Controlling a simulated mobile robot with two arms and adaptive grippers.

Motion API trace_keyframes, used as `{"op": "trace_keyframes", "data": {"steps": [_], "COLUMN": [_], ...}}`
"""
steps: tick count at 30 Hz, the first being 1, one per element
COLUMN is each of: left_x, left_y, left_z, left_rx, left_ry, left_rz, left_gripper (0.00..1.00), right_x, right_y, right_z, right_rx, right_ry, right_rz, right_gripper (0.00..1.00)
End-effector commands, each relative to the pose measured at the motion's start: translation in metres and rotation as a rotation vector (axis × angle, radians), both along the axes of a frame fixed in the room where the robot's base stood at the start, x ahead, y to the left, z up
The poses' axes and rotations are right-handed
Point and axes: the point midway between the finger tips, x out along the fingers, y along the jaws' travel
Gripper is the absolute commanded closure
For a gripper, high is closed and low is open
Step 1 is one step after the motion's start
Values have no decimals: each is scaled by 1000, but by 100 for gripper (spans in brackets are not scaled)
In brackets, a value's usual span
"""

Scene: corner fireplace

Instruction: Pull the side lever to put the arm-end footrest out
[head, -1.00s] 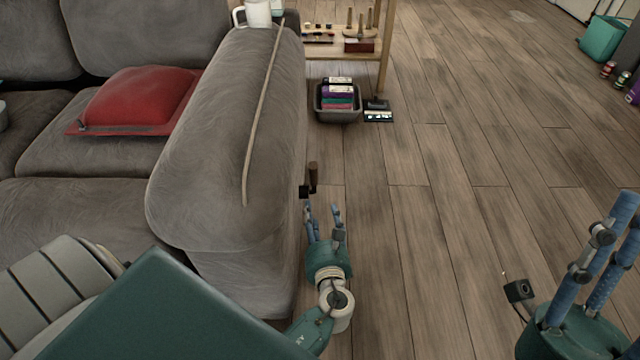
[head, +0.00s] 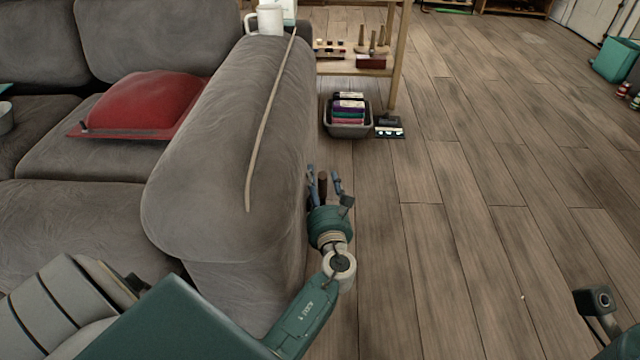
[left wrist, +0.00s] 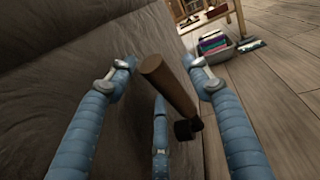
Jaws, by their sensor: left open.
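The side lever (head: 322,186) is a brown wooden handle on the outer side of the grey sofa's arm (head: 228,150). In the left wrist view the lever (left wrist: 168,88) slants between my fingers, its dark pivot (left wrist: 187,130) lower right. My left gripper (head: 325,180) is open around the lever; the fingers (left wrist: 160,75) stand apart on both sides of it, and I see no clear contact. The footrest is not visible as a separate part.
A grey basket (head: 347,128) with colored items sits on the floor beyond the lever, beside a wooden shelf (head: 398,60). A red cushion (head: 140,100), a thin stick (head: 268,120) and a white mug (head: 268,18) are on the sofa.

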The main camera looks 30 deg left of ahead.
Motion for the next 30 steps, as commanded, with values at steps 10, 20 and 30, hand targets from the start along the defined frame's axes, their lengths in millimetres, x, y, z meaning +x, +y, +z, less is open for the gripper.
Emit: {"op": "trace_keyframes", "data": {"steps": [10,20,30], "left_x": [2,2,3], "left_y": [1,1,6], "left_z": [0,0,3], "left_rx": [-1,-1,-10], "left_ry": [-1,0,11], "left_rz": [-1,-1,-2], "left_gripper": [58,100,100], "right_x": [0,0,0], "right_y": [0,0,0], "right_z": [1,1,8], "right_rx": [0,0,1], "right_ry": [-3,-3,4], "right_rz": [0,0,1], "right_gripper": [60,60,60]}}
